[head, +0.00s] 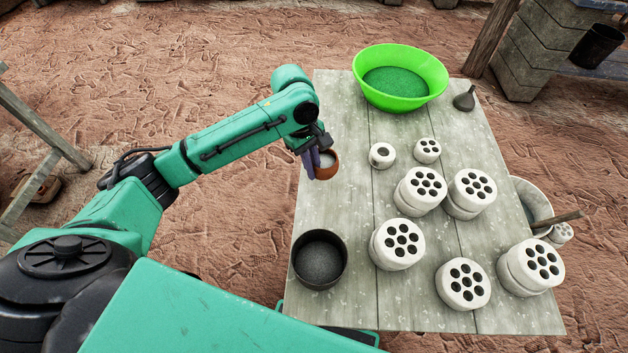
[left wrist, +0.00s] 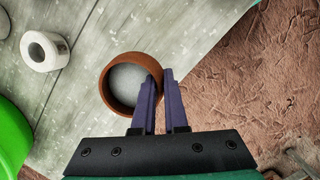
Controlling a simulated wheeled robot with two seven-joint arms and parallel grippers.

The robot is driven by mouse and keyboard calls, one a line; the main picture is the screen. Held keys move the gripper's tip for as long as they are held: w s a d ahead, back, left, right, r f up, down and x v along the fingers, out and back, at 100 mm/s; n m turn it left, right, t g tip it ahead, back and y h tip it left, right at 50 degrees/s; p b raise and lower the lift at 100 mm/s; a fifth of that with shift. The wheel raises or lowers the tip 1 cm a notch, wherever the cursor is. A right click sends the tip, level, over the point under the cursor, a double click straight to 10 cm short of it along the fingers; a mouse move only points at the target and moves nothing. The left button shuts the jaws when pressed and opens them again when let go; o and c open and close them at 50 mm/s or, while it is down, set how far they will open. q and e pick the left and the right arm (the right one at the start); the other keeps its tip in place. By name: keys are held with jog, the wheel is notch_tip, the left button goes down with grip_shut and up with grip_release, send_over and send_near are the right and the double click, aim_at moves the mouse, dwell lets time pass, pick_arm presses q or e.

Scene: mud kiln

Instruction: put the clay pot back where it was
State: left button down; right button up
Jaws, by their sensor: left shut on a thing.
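The clay pot (head: 327,166) is a small orange-brown bowl with grey contents, near the left edge of the table (head: 345,120). My left gripper (head: 314,160) is shut on the pot's rim. In the left wrist view the two purple fingers (left wrist: 159,85) pinch the near wall of the pot (left wrist: 107,80), one inside and one outside. The pot is upright; I cannot tell whether it touches the table. My right gripper is not in view.
A green basin (head: 440,90) stands at the back, with a small dark flask (head: 464,98) beside it. Several white perforated cylinders (head: 400,243) fill the middle and right. A black pot (head: 320,259) stands at the front left. The boards between it and the clay pot are clear.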

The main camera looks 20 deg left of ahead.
pick_arm(q)
jog(key=x, duration=0.2)
jog(key=a+x, duration=0.1)
jog(key=x, duration=0.2)
jog(key=shift+w+f, duration=0.15)
jog(key=shift+f, duration=0.05)
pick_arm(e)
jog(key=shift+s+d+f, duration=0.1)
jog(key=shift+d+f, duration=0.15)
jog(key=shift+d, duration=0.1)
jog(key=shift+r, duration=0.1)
pick_arm(q)
jog(key=c, duration=1)
grip_release()
jog(key=shift+f, duration=0.1)
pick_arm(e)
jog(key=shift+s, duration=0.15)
pick_arm(q)
jog(key=shift+o, duration=0.2)
jog(key=v, duration=1.2)
jog(key=shift+p, duration=0.35)
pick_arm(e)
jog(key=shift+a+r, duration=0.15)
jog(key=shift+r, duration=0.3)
